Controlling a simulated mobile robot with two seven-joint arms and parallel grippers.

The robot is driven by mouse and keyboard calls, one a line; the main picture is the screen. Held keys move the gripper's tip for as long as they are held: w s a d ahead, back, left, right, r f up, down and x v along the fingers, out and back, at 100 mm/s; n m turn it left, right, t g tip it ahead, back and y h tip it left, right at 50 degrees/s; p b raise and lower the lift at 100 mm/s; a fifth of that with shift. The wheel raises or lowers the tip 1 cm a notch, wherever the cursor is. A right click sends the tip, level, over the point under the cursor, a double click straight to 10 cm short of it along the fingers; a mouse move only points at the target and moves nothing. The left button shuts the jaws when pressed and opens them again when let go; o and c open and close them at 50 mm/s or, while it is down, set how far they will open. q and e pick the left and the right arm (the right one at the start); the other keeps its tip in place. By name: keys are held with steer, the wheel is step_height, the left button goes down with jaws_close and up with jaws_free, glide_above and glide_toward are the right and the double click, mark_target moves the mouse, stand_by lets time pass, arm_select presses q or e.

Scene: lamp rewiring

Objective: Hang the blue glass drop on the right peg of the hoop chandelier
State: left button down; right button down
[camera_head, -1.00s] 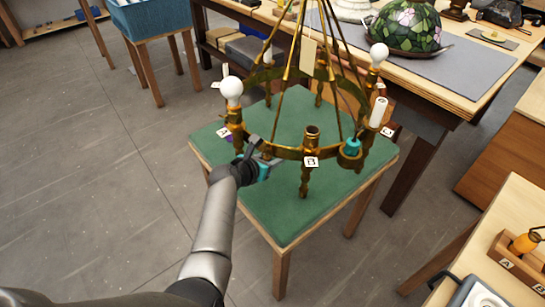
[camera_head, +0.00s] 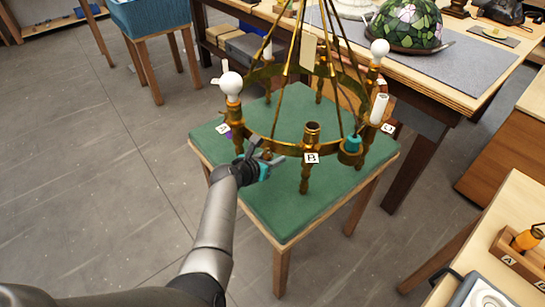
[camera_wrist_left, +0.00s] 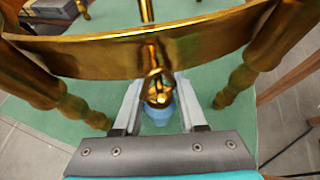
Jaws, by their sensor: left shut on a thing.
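The hoop chandelier (camera_head: 335,148), a brass ring with chains, stands on a green-topped table. My left gripper (camera_head: 269,152) is at the front left of the hoop, just below its band. In the left wrist view the gripper (camera_wrist_left: 158,97) is shut on the blue glass drop (camera_wrist_left: 158,115), which has a gold cap. The drop hangs upright between the fingers. Its cap is close under a small gold peg (camera_wrist_left: 155,76) on the band. I cannot tell whether its ring is around the peg. In the head view the drop is mostly hidden. My right gripper is out of view.
White bulbs (camera_head: 231,84) and a white candle sleeve (camera_head: 379,108) stand on the hoop. A teal part (camera_head: 353,145) sits at its front right. The green table top (camera_head: 265,208) is clear in front. A workbench (camera_head: 470,88) with a stained-glass shade (camera_head: 408,22) is behind.

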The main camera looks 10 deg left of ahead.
arm_select(q)
steer(key=shift+c, duration=1.9)
jaws_free()
steer(key=shift+s+a+r+p, duration=0.15)
steer(key=shift+s+r+p, duration=0.3)
steer(key=shift+p, duration=0.35)
steer(key=p+v, duration=1.2)
steer(key=v, duration=0.2)
steer(key=shift+f, duration=0.15)
steer(key=shift+s+f, duration=0.1)
